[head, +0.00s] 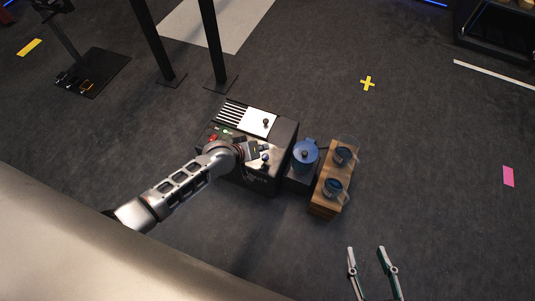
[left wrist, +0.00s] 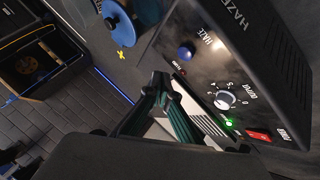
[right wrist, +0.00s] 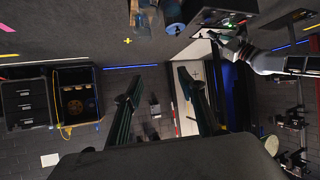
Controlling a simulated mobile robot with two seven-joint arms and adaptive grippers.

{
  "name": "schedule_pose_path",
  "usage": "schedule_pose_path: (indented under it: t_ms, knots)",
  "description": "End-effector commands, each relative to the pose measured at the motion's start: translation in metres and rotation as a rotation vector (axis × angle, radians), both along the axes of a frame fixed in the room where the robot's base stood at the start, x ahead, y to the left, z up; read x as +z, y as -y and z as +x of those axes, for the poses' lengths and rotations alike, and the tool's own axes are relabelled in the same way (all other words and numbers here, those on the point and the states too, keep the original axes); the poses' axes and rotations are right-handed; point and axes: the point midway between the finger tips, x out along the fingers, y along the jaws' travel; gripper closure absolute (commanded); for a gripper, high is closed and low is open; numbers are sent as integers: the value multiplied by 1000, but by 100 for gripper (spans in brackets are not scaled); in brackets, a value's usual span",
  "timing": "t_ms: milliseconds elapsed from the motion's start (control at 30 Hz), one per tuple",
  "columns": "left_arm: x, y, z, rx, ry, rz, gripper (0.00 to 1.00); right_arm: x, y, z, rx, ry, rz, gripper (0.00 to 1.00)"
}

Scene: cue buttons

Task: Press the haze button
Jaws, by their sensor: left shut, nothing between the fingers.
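The haze machine (head: 286,134) is a dark box on the floor in the head view. In the left wrist view its panel (left wrist: 262,82) carries a blue button (left wrist: 186,52) beside the word HAZE, a white output knob (left wrist: 224,99) and a red power switch (left wrist: 258,134). My left gripper (head: 262,151) is over the panel, with its fingers shut and empty. In the left wrist view the fingertips (left wrist: 162,80) appear near the blue button, apart from it in the picture. My right gripper (head: 367,248) is open and empty, away from the machine; its spread fingers also show in the right wrist view (right wrist: 157,85).
A blue lidded container (head: 305,157) stands right of the machine. Beside it a wooden block (head: 322,207) bears two glass jugs (head: 334,187) with blue contents. Two black posts (head: 216,50) stand behind the machine. Floor to the right is open.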

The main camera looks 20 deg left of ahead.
Motion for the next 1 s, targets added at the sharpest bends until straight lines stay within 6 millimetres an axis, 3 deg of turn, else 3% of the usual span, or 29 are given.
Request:
schedule_pose_path:
  t_ms: [33, 300, 1000]
  knots:
    - [-21, 0, -8, 0, -17, 0, 100, -7, -4, -3, -3, -13, 18, 60]
    - [-36, 1, -2, -1, -5, -2, 100, 6, -14, 4, -11, 14, 69, 60]
    - [-38, 1, 0, -1, 2, -1, 100, 9, -16, 6, -13, 21, 78, 60]
